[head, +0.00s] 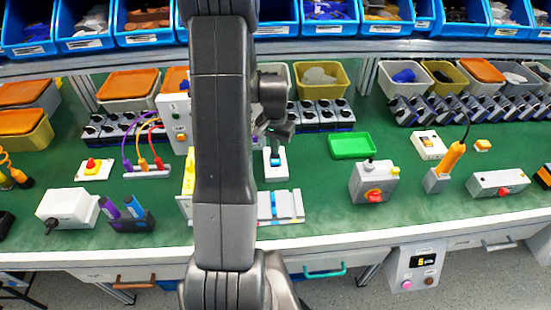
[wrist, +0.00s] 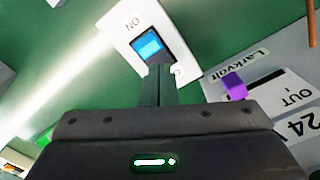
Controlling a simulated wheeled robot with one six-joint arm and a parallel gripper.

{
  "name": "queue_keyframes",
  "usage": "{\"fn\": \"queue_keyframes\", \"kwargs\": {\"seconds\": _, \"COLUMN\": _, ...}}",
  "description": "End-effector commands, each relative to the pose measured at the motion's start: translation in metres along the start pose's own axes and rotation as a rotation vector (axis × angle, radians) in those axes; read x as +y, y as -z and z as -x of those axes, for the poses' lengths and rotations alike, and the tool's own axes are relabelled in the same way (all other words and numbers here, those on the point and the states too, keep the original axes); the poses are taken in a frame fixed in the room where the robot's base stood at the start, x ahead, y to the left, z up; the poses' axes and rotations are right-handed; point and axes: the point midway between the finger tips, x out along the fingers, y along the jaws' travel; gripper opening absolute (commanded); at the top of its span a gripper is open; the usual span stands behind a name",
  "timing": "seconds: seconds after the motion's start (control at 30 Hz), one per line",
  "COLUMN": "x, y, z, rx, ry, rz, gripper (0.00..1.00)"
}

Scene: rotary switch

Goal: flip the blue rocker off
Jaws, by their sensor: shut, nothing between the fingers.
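The blue rocker (wrist: 149,45) sits in a dark frame on a white plate (wrist: 118,28) in the wrist view. In the head view my gripper (head: 276,138) is directly above the switch.
A grey box labelled "Larkvolt" with a purple slider (wrist: 234,85) is right of the fingers. A green tray (head: 352,146) and a grey box with a red knob (head: 374,194) stand right of the switch. A white panel (head: 175,122) stands left, partly behind my arm.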

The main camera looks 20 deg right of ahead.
Motion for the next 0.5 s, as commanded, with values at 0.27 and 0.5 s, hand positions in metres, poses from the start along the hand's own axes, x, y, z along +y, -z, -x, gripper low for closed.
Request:
{"fn": "queue_keyframes", "kwargs": {"seconds": 0.27, "x": 0.0001, "y": -0.0001, "z": -0.0051, "rx": 0.0, "ry": 0.0, "rz": 0.0, "gripper": 0.0}}
{"fn": "queue_keyframes", "kwargs": {"seconds": 0.5, "x": 0.0001, "y": -0.0001, "z": -0.0087, "rx": 0.0, "ry": 0.0, "rz": 0.0, "gripper": 0.0}}
